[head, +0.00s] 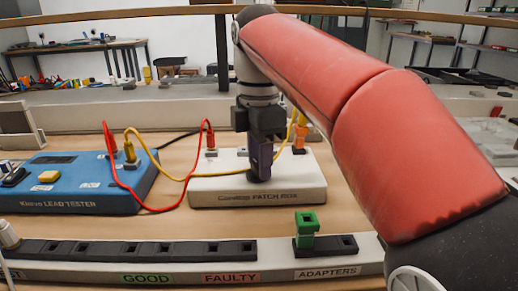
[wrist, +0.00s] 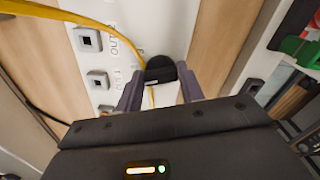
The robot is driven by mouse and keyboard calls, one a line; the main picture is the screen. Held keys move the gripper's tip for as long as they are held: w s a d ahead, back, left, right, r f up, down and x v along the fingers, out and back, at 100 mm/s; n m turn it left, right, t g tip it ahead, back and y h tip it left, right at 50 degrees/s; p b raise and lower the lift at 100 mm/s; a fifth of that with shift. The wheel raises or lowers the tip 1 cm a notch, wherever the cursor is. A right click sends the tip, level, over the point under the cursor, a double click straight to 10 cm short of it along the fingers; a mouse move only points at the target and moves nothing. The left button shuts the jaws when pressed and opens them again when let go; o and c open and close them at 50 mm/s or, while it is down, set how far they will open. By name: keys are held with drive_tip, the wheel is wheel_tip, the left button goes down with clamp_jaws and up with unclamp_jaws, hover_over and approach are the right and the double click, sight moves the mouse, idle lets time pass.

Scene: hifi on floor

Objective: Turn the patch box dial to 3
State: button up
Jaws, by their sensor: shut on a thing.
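The patch box (head: 237,191) is a white box labelled "Conveoy PATCH BOX" or similar, on the wooden bench in the head view. It also shows in the wrist view (wrist: 103,52). My gripper (head: 261,172) points down over the front middle of the box. In the wrist view, my gripper (wrist: 160,92) has its two purple fingers on either side of the black dial (wrist: 160,69), shut on it. The dial has a pale mark on its near face. In the head view my fingers hide the dial. The number it points to cannot be read.
A blue lead tester (head: 75,184) stands left of the box. Red (head: 116,168) and yellow (head: 165,173) leads run from it to the box. In front is a rack (head: 190,271) labelled GOOD, FAULTY and ADAPTERS, with a green adapter (head: 306,224).

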drive_tip(key=m, duration=0.5)
drive_tip(key=shift+s+m, duration=0.1)
drive_tip(key=shift+m, duration=0.2)
drive_tip(key=m, duration=0.5)
drive_tip(key=shift+s+m, duration=0.1)
drive_tip(key=shift+m, duration=0.6)
drive_tip(key=o, duration=1)
wheel_tip(320, 180, up, 7)
drive_tip(key=shift+a+f, duration=0.1)
drive_tip(key=shift+r, duration=0.3)
